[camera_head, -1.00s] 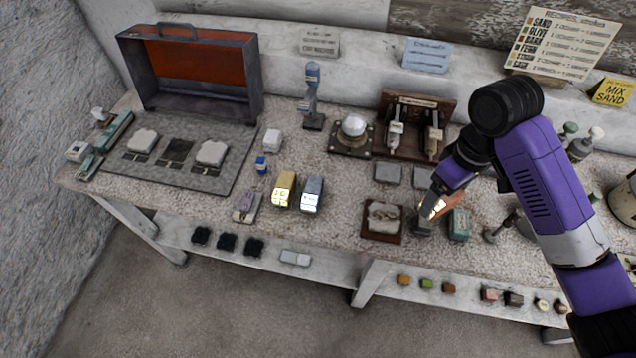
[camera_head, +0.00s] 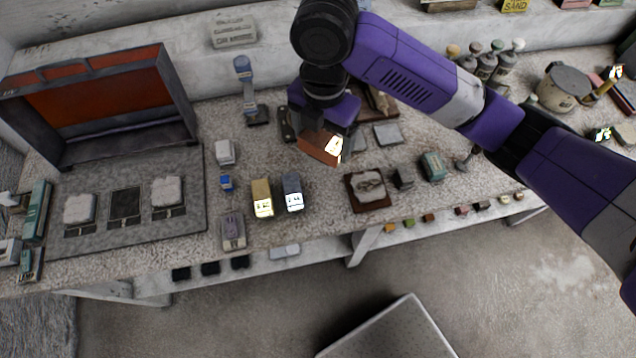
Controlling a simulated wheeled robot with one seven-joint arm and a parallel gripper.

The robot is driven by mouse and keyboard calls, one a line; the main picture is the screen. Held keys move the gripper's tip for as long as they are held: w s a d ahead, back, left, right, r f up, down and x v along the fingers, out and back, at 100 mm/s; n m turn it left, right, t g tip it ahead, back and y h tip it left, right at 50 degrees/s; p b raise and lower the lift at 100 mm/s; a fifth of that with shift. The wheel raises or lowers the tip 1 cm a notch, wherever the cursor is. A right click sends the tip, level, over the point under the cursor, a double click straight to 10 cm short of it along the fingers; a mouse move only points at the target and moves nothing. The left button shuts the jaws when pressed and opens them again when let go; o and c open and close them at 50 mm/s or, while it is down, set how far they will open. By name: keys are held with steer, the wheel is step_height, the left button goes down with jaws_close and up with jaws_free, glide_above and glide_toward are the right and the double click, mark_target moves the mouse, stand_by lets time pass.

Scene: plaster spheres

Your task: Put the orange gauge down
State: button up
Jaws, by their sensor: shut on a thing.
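The orange gauge (camera_head: 317,149), an orange-brown block, is held in my gripper (camera_head: 334,146). The gripper is shut on it and points down, above the back middle of the workbench. The gauge looks raised clear of the bench top. My wrist and hand hide part of it and much of what stands behind. A yellow block (camera_head: 262,198) and a blue-grey block (camera_head: 292,192) of similar size stand side by side on the bench, in front and to the left of the held gauge.
An open case (camera_head: 100,95) with a red-orange lining and a grey mat (camera_head: 190,215) fill the left. A brown tray (camera_head: 352,200) holds a pale piece. A teal box (camera_head: 433,166) stands farther right. Bare bench lies between the blue-grey block and the brown tray.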

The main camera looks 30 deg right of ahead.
step_height(320, 180, down, 18)
steer(key=b, duration=0.3)
steer(key=shift+f, duration=0.1)
steer(key=shift+f+b, duration=0.1)
steer(key=shift+b, duration=0.2)
steer(key=shift+f, duration=0.15)
steer(key=o, duration=0.9)
step_height(320, 180, up, 12)
steer(key=p, duration=0.3)
steer(key=shift+r, duration=0.25)
